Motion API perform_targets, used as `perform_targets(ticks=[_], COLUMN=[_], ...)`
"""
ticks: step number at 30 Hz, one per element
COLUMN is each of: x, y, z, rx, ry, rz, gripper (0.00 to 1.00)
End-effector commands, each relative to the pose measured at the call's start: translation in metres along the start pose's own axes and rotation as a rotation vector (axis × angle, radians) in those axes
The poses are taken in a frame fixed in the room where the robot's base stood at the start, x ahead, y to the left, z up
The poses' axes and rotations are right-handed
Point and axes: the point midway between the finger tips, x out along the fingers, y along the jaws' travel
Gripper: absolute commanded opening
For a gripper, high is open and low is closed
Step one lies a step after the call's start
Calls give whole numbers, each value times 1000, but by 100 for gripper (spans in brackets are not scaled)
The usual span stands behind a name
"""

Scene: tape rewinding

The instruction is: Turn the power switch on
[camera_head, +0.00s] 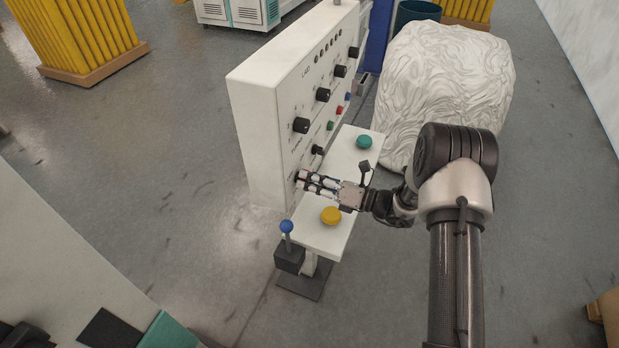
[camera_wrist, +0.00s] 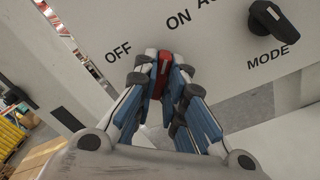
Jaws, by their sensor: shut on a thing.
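The power switch (camera_wrist: 163,62) shows in the wrist view as a red lever on the panel face, below the OFF and ON labels. My gripper (camera_wrist: 163,80) has its fingers on both sides of the switch and is shut on it. The fingertips hide part of the lever, so I cannot tell its exact position. In the head view my gripper (camera_head: 303,182) reaches left to the lower front of the white control panel (camera_head: 255,140). The switch itself is hidden there by the fingers.
A black MODE knob (camera_wrist: 272,20) sits right of the switch. The panel's shelf carries a yellow button (camera_head: 331,216) and a green button (camera_head: 364,142) near my gripper. A blue-tipped joystick (camera_head: 287,228) stands at the near end. A white wrapped bulk (camera_head: 445,85) stands behind my arm.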

Motion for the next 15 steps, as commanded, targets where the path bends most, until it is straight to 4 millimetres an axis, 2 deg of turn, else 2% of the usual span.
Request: perform_targets(ticks=[15], x=[0], y=[0], z=[1], rx=[81], ry=[-1], rz=[2], gripper=[0])
